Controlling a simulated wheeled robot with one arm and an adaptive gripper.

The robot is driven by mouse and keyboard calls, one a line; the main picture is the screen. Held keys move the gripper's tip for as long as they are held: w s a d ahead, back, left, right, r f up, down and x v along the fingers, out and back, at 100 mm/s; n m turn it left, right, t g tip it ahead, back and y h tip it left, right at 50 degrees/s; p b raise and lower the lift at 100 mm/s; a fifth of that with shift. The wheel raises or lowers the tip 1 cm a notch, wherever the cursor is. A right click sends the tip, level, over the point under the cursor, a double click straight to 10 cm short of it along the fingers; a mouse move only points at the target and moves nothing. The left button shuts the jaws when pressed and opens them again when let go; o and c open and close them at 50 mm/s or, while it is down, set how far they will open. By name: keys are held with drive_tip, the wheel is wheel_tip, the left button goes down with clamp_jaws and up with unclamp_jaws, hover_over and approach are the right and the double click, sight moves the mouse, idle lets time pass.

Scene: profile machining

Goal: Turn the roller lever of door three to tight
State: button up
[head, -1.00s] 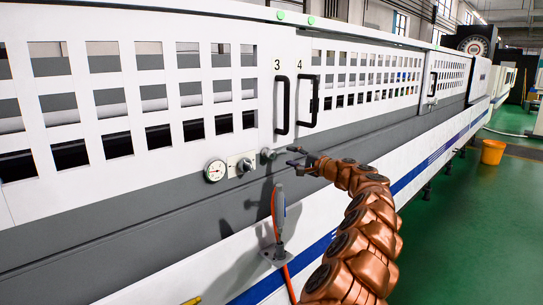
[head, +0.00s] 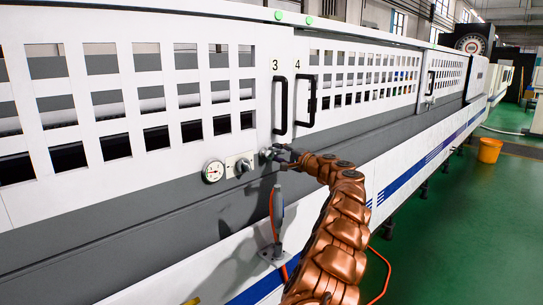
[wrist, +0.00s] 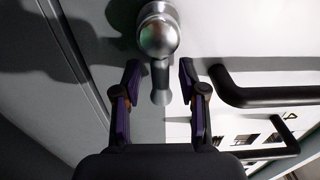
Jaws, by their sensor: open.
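Door three (head: 262,95) is the white perforated door marked 3, with a black vertical handle (head: 281,105). A small silver lever (head: 265,152) sits on the grey band below this handle. In the wrist view the lever's round metal knob (wrist: 158,36) is at top centre, and a narrow grey part extends down from it. My gripper (head: 279,153) is at the lever, and its open fingers (wrist: 160,78) show on either side of that narrow part. I see a gap on each side, and cannot tell whether either finger touches.
A round gauge (head: 213,171) and a knob on a plate (head: 243,165) sit left of the lever. Door four's handle (head: 305,101) is close to the right. A grey upright tool (head: 278,212) with a red hose stands below.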

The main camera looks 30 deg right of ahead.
drive_tip(key=shift+c, duration=0.2)
clamp_jaws()
idle(0.4)
